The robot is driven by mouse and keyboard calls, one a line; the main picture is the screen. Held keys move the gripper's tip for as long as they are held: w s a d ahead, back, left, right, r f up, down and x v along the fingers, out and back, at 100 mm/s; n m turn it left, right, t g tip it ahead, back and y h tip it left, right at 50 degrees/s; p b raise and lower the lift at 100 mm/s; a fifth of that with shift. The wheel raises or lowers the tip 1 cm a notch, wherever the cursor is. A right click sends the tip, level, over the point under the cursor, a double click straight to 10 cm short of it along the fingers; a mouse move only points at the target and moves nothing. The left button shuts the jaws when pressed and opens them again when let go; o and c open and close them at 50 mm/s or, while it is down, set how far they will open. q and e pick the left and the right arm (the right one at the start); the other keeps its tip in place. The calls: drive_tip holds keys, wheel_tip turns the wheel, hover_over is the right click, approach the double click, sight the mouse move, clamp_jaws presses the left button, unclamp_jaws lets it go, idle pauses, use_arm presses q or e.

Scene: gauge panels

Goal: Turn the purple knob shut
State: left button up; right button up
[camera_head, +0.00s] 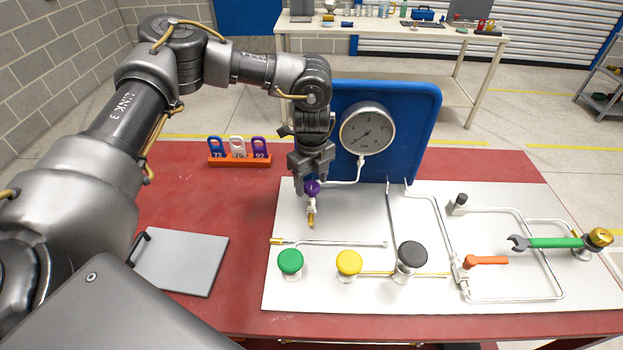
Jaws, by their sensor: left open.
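The purple knob (312,187) sits on a small valve with a brass outlet, near the back left of the white panel (350,215). My left gripper (311,178) points down right over the knob, with its fingers at or around the knob's top. The gripper is open; whether the fingers touch the knob cannot be told, as they partly cover it. A pipe runs from the valve area up to the round pressure gauge (367,128) on the blue board (415,110). My right gripper is not in view.
Green (290,261), yellow (349,262) and black (411,255) knobs stand along the panel's front. An orange lever (487,261) and a green-handled wrench (545,243) are at the right. An orange rack with numbered tags (239,160) and a grey plate (182,262) lie left.

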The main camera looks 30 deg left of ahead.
use_arm(q)
drive_tip(key=shift+f, duration=0.4)
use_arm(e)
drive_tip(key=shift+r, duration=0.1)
use_arm(q)
drive_tip(key=shift+c, duration=0.5)
drive_tip(key=c, duration=0.9)
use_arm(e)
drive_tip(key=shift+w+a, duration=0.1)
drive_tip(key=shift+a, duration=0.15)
